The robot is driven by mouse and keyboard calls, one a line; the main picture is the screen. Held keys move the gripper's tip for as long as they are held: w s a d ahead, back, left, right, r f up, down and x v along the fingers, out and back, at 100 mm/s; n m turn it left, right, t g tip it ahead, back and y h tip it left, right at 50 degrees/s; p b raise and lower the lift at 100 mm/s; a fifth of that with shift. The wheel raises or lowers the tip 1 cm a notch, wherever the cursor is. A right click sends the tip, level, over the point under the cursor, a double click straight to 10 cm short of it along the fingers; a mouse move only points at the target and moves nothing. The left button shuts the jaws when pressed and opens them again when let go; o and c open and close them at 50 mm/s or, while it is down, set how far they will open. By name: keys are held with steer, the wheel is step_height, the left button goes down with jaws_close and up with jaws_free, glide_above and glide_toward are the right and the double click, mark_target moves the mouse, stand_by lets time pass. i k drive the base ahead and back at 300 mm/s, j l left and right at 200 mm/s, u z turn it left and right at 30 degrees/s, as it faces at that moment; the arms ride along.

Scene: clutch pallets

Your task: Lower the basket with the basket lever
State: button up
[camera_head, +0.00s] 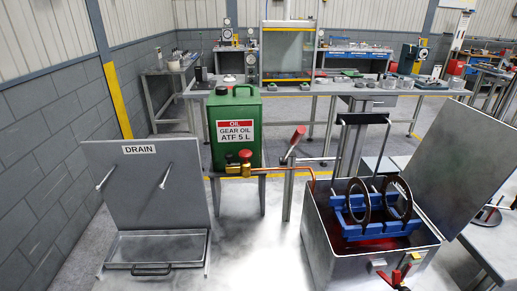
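The basket (376,228) is a blue rack holding two dark rings (356,200) upright. It sits in the opening of a grey metal tank (338,268) at the right, above dark red liquid. A dark hanger frame (345,150) rises from it. What looks like the basket lever (291,145) stands left of the tank on a grey post (288,195). It has a red grip at its upper end and tilts up to the right. My gripper is not in view.
The tank's lid (460,170) stands open to the right. A red-handled valve (397,279) is at its front. A green oil can (235,130) with a brass valve (240,170) stands left of the lever. A drain tray (160,245) is at the left. Benches line the back.

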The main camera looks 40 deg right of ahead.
mark_target(301, 130)
steer(key=i+j+z, duration=0.5)
steer(key=j+z, duration=0.2)
steer(key=i+j+z, duration=0.2)
steer(key=j+z, duration=0.15)
